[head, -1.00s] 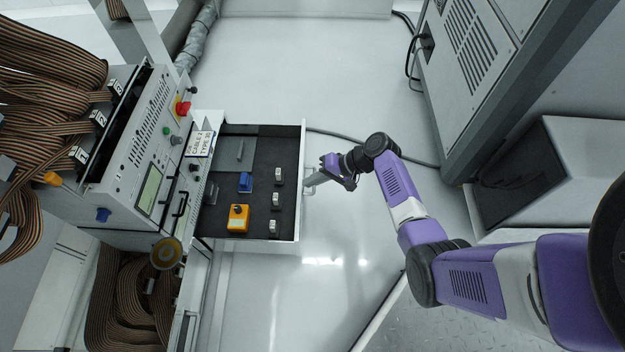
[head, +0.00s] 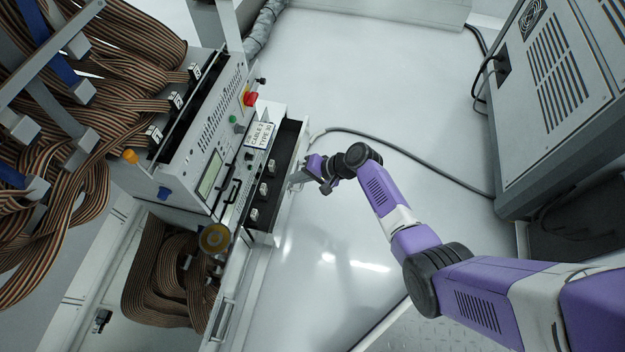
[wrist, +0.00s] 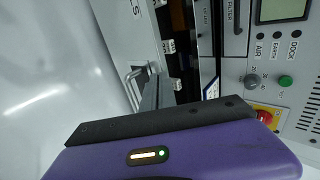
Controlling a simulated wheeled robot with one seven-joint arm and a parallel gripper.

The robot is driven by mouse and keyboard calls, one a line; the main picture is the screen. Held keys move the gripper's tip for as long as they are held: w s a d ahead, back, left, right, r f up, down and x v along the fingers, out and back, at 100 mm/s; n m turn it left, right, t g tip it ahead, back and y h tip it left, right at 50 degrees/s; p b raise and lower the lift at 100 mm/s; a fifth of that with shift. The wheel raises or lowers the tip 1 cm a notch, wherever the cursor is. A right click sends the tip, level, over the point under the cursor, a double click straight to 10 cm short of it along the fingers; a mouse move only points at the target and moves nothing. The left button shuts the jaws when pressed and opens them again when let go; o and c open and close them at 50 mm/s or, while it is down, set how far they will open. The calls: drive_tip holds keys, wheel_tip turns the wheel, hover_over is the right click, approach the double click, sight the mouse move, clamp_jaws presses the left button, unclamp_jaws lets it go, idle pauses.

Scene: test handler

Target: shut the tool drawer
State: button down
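The tool drawer (head: 291,150) is a white-walled, dark-lined drawer in the test handler. Several small grey-white pieces (head: 264,189) are in that strip. My gripper (head: 301,177) is at the outside of the drawer's front, by the metal handle. In the wrist view the handle (wrist: 133,84) is a U-shaped bar right at my grey fingers (wrist: 155,92). The fingers look close together, but whether they are shut on the handle is not clear. The rest of the drawer's contents is hidden under the handler.
The handler's control panel (head: 211,172) with a red knob (head: 250,98) is above and left of the drawer. Ribbon cables (head: 100,110) hang at the left. A grey cabinet (head: 555,100) stands at the right.

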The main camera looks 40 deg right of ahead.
drive_tip(key=shift+w+a+b, duration=0.15)
drive_tip(key=shift+w+a, duration=0.6)
drive_tip(key=shift+w, duration=0.2)
drive_tip(key=shift+w+a+b, duration=0.15)
drive_tip(key=shift+w+a, duration=0.55)
drive_tip(key=shift+w, duration=0.25)
